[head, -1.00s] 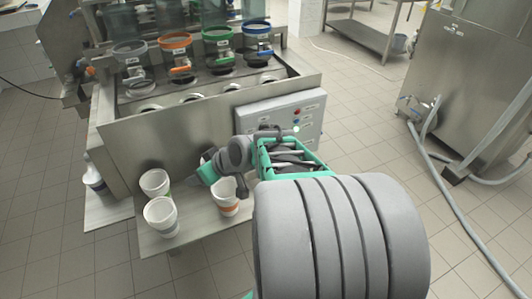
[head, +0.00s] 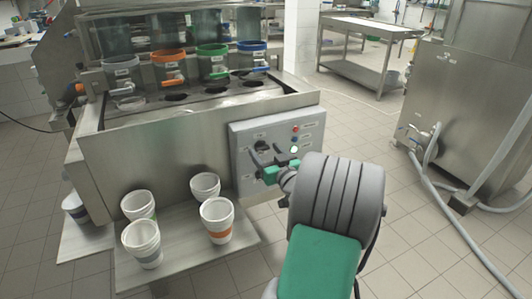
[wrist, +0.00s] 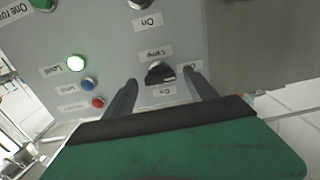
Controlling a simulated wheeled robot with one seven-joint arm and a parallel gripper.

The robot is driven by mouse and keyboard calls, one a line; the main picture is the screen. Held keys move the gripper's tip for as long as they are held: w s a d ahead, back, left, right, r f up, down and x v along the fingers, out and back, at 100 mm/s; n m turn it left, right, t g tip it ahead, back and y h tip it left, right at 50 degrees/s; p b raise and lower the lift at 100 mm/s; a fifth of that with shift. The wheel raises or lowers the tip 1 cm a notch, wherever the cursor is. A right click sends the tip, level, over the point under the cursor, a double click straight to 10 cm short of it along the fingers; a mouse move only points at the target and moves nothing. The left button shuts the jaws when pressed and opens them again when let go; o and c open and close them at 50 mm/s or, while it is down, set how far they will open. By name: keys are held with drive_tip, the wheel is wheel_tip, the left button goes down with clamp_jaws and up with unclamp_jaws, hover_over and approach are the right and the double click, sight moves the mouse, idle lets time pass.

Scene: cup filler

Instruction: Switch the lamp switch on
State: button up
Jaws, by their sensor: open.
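The lamp switch is a dark rotary knob (wrist: 160,73) on a grey control panel (head: 308,133), below a label reading "Lamp" in the upside-down wrist view. Small labels sit around the knob; I cannot tell for sure which position it points to. My gripper (wrist: 161,80) is open, with one finger on each side of the knob in the wrist view. Whether the fingers touch it cannot be told. In the head view my gripper (head: 265,158) is right in front of the panel, and its fingers partly hide the knobs there.
The panel also has a lit green light (wrist: 76,63), a blue button (wrist: 88,84) and a red one (wrist: 98,102). Several white cups (head: 216,220) stand on the low steel shelf left of the panel. A steel machine (head: 470,110) with hoses stands right; floor between is clear.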

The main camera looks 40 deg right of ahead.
drive_tip(key=shift+c, duration=0.5)
drive_tip(key=c, duration=1.3)
drive_tip(key=shift+m, duration=0.4)
drive_tip(key=m, duration=0.3)
drive_tip(key=m+p, duration=0.1)
drive_tip(key=m, duration=0.4)
drive_tip(key=shift+r+p, duration=0.1)
drive_tip(key=shift+p, duration=0.3)
drive_tip(key=m+p, duration=0.2)
drive_tip(key=m, duration=0.3)
drive_tip(key=shift+p, duration=0.4)
drive_tip(key=shift+m+p, duration=1.1)
drive_tip(key=shift+m, duration=1)
drive_tip(key=shift+f, duration=0.2)
